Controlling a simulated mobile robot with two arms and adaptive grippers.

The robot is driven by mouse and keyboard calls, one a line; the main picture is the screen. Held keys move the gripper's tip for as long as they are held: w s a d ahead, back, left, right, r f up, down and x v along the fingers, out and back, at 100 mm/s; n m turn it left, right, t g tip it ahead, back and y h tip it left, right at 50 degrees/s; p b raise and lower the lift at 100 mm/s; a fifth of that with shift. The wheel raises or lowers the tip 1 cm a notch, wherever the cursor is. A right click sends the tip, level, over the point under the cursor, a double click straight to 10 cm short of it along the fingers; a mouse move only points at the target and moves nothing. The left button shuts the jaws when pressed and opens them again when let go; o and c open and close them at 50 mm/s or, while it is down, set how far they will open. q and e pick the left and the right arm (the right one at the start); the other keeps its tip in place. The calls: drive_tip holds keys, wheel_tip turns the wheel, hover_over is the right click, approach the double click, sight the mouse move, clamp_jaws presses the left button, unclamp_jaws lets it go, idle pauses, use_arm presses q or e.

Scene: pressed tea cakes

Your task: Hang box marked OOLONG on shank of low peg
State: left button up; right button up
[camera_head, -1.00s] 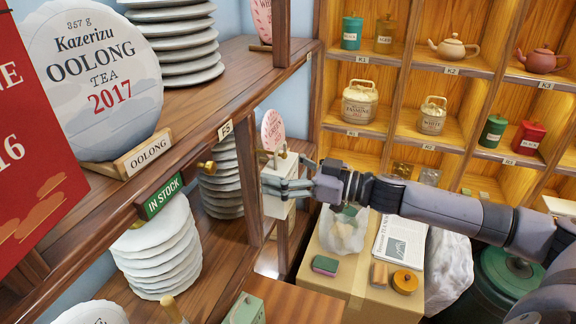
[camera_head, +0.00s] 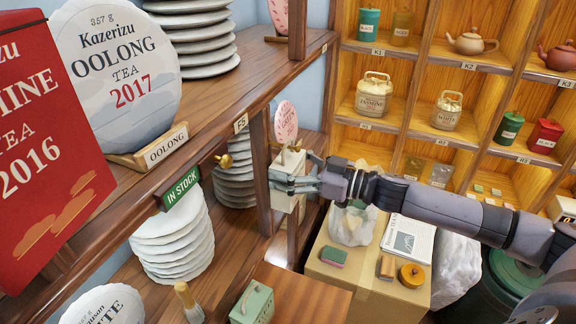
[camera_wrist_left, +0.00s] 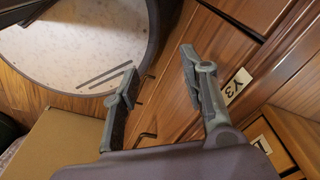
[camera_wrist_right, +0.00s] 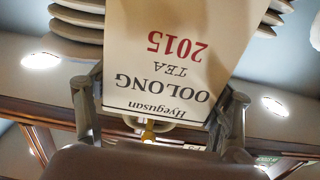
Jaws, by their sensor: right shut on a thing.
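The box marked OOLONG (camera_head: 286,165) is cream, and my right gripper (camera_head: 285,186) is shut on it in front of the shelf posts. In the right wrist view the box (camera_wrist_right: 180,55) appears upside down, reading Hyegusan OOLONG TEA 2015, between my two fingers (camera_wrist_right: 160,110). A yellow, brass-like part (camera_wrist_right: 149,130) shows below it there. In the head view a brass peg (camera_head: 224,160) sticks out left of the box, clear of it. My left gripper (camera_wrist_left: 160,85) is open and empty, outside the head view.
A shelf with an OOLONG 2017 cake (camera_head: 115,75), a red packet (camera_head: 45,150) and an IN STOCK sign (camera_head: 182,189) stands at left. Stacked white cakes fill the lower shelf. A cardboard carton (camera_head: 345,285) with small items stands below my right arm. A cubby rack is behind.

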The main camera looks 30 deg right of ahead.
sight(299, 170)
drive_tip(key=o, duration=1.3)
drive_tip(key=shift+v, duration=2.2)
drive_tip(key=v, duration=0.7)
drive_tip(key=shift+s+d, duration=0.2)
drive_tip(key=shift+s, duration=0.05)
